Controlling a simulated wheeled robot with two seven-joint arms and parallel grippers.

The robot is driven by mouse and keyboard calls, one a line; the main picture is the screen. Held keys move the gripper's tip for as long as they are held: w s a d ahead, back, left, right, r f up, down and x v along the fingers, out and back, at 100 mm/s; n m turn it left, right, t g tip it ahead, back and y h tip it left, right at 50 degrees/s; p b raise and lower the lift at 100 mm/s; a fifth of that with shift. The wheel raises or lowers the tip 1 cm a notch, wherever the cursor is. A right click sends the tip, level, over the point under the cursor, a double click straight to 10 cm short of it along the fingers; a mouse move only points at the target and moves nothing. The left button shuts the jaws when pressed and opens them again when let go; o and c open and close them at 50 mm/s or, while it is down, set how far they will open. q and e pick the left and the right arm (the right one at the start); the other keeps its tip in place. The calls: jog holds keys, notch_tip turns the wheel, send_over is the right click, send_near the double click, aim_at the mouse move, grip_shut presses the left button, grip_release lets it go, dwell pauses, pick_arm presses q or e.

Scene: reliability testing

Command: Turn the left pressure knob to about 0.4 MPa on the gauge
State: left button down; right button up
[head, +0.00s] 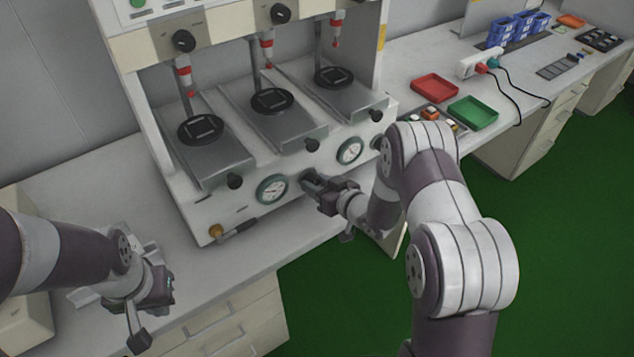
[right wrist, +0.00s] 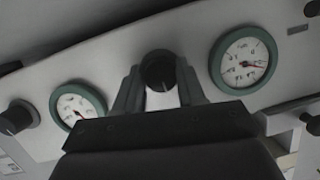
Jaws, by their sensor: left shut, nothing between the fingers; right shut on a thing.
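The test machine's front panel carries a left gauge (head: 272,189) and a right gauge (head: 349,151), both white dials with green rims. A dark round knob (right wrist: 158,70) sits between two gauges in the right wrist view. My right gripper (head: 314,184) is shut on this knob at the panel, with one finger on each side; it also shows in the right wrist view (right wrist: 158,88). Needles show on both dials there, but I cannot read the values surely. My left gripper (head: 140,340) is shut and empty, low at the left near the bench's front edge.
A red tray (head: 435,87) and a green tray (head: 473,112) lie on the bench at right. The bench left of the machine is mostly clear.

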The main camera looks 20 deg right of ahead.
jog(key=m+y, duration=0.2)
jog(key=m, duration=0.2)
jog(key=shift+f+p, duration=0.1)
jog(key=shift+p, duration=0.25)
dwell(0.3)
jog(key=o, duration=1)
jog(key=shift+o, duration=0.2)
jog(key=v, duration=1.2)
jog(key=shift+s+d, duration=0.25)
jog(key=shift+s, duration=0.05)
